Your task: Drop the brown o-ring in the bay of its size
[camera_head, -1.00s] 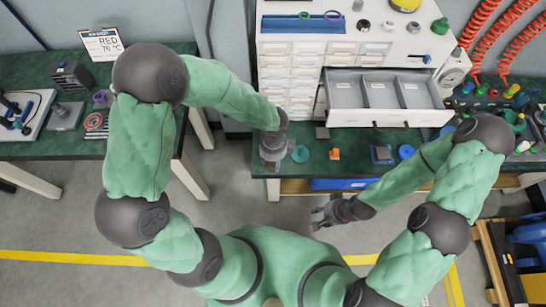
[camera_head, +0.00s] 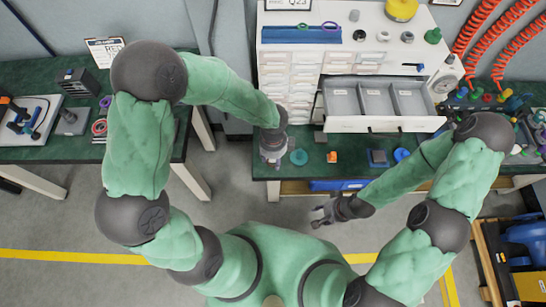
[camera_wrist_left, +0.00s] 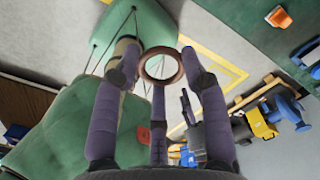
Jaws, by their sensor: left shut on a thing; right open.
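The brown o-ring (camera_wrist_left: 161,65) shows in the left wrist view, held at the fingertips of my left gripper (camera_wrist_left: 160,78). In the head view my left gripper (camera_head: 271,158) is over the left front part of the bench; the o-ring cannot be made out there. An open drawer (camera_head: 375,124) with three grey bays, the left bay (camera_head: 341,101), the middle bay (camera_head: 376,101) and the right bay (camera_head: 411,101), juts from the white cabinet, right of my left gripper. Labels in the bays are too small to read. My right gripper (camera_head: 325,213) is open and empty, in front of the bench.
On the green bench (camera_head: 350,170) are a teal disc (camera_head: 299,157), an orange block (camera_head: 332,157), a blue-grey square item (camera_head: 378,157) and a blue ring (camera_head: 401,155). The cabinet (camera_head: 290,60) stands behind. A blue tray (camera_head: 300,35) with rings lies on its top.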

